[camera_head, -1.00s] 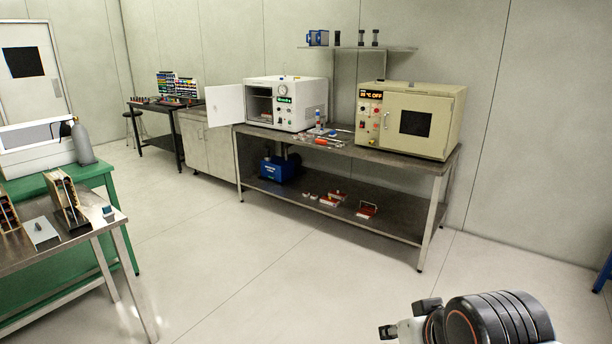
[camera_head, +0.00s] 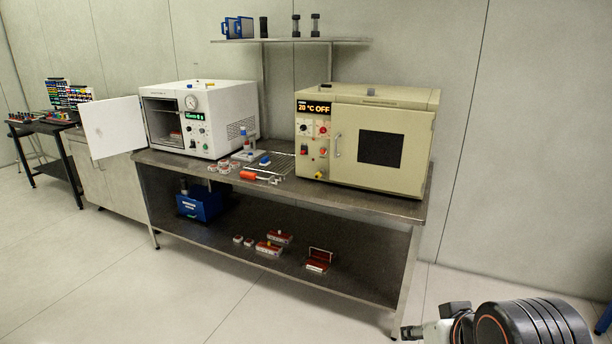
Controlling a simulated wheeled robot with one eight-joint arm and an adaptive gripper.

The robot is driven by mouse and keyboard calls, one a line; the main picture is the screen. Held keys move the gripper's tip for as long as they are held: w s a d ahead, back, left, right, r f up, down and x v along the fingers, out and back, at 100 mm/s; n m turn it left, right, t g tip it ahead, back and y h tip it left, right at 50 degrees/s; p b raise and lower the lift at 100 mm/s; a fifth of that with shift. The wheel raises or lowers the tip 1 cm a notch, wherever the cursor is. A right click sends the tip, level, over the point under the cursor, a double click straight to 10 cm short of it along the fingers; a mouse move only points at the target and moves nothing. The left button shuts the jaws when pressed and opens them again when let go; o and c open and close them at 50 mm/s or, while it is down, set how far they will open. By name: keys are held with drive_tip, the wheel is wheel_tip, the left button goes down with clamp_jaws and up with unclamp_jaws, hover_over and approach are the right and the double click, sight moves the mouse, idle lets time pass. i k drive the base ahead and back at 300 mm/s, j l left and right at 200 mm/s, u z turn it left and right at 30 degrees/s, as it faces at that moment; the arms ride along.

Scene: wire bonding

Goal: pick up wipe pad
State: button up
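I cannot make out a wipe pad for certain. Small items lie on the steel bench (camera_head: 375,203) between the two ovens: a small blue-and-white item (camera_head: 264,160), an orange-handled tool (camera_head: 262,177) and several small red-and-white pieces (camera_head: 222,167). They are too small to identify surely. My arm shows at the bottom right corner as a black ribbed joint with a light-coloured part beside it. Its fingertips cannot be seen, and it is well apart from the bench.
A white oven (camera_head: 222,117) with its door (camera_head: 112,127) open stands on the bench's left, a beige oven (camera_head: 420,150) on its right. The lower shelf (camera_head: 350,281) holds a blue pump (camera_head: 200,204) and red-and-white boxes (camera_head: 268,248). The floor in front is clear.

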sight(265, 162)
drive_tip(key=i+l+u, duration=0.2)
drive_tip(key=i, duration=0.25)
drive_tip(key=i+u, duration=0.25)
drive_tip(key=i, duration=0.2)
drive_tip(key=i+l+u, duration=0.2)
drive_tip(key=i, duration=0.2)
drive_tip(key=l, duration=0.05)
